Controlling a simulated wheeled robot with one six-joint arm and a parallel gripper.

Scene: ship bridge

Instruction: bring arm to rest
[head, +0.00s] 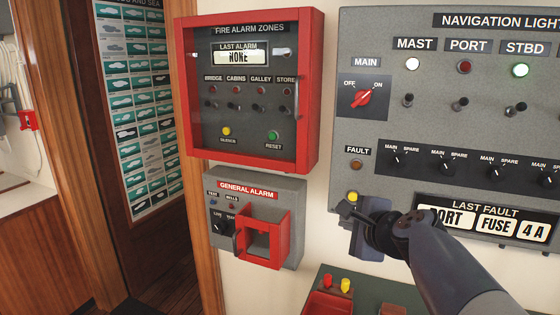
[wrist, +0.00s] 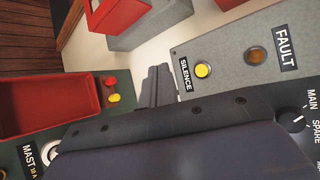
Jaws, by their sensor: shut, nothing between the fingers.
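My gripper (head: 345,209) is shut and empty. In the head view its fingers are at the lower left corner of the navigation light panel (head: 345,120), just below a yellow button (head: 352,196). In the wrist view the closed fingers (wrist: 157,84) lie beside the yellow SILENCE button (wrist: 202,70), with a gap between them in the picture. My arm comes in from the lower right and covers part of the panel's lower edge. Whether the fingers touch the panel I cannot tell.
The general alarm box (head: 290,195) with its red guard (head: 285,240) is left of my gripper. The red fire alarm cabinet (head: 313,90) is above it. Below are a red tray (wrist: 45,105) and small red and yellow pieces (head: 345,285). Bare wall lies between the boxes.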

